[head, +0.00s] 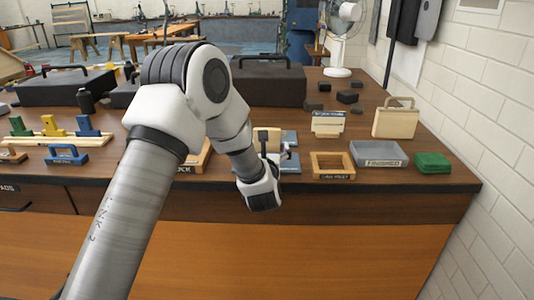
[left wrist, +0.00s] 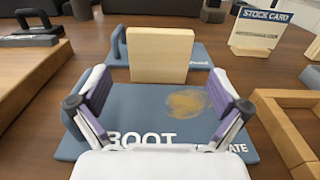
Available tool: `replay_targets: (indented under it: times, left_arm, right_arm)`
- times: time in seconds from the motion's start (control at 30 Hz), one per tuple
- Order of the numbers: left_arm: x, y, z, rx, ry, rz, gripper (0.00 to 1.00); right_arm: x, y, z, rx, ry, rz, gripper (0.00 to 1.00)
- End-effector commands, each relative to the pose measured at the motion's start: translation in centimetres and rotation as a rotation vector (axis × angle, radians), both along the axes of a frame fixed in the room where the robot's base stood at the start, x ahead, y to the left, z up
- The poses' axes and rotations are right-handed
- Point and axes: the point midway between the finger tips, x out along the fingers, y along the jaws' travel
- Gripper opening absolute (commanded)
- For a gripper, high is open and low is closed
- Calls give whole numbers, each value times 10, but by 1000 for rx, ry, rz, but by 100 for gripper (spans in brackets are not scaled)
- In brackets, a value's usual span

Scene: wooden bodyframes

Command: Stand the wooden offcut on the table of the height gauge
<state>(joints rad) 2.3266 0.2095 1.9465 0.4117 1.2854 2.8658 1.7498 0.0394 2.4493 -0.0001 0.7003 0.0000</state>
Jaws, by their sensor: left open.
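The wooden offcut (left wrist: 160,56), a pale squarish block, stands upright in the left wrist view, ahead of my open fingers. It also shows in the head view (head: 262,133), partly behind my gripper. A blue base with a small label (left wrist: 200,58), likely the height gauge, is behind it, mostly hidden by the block. I cannot tell whether the block touches this base. My left gripper (left wrist: 158,100) is open and empty, its fingers spread above a blue-grey plate (left wrist: 160,115) lettered "BOOT", short of the block. My right gripper is not in view.
A stock card stand (head: 328,123), an open wooden tray (head: 332,165), a grey "FINISHED" tray (head: 378,154) and green pieces (head: 432,163) lie to the right. A wooden tray (left wrist: 28,75) is close on the left. Dark cases (head: 268,82) stand behind.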

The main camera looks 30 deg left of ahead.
Motion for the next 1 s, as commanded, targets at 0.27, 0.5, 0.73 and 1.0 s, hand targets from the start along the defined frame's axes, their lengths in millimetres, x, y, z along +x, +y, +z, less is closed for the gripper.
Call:
replay_targets:
  times: [0.27, 0.5, 0.73, 1.0]
  left_arm:
    - [35, 22, 4, 1, -2, 1, 100]
    - [60, 37, 2, 1, 1, 0, 100]
    - [60, 37, 2, 1, 1, -1, 75]
    - [60, 37, 2, 1, 0, -1, 41]
  right_arm:
    - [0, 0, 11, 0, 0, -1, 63]
    - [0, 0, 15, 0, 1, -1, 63]
    - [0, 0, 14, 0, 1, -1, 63]
    - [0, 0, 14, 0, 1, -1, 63]
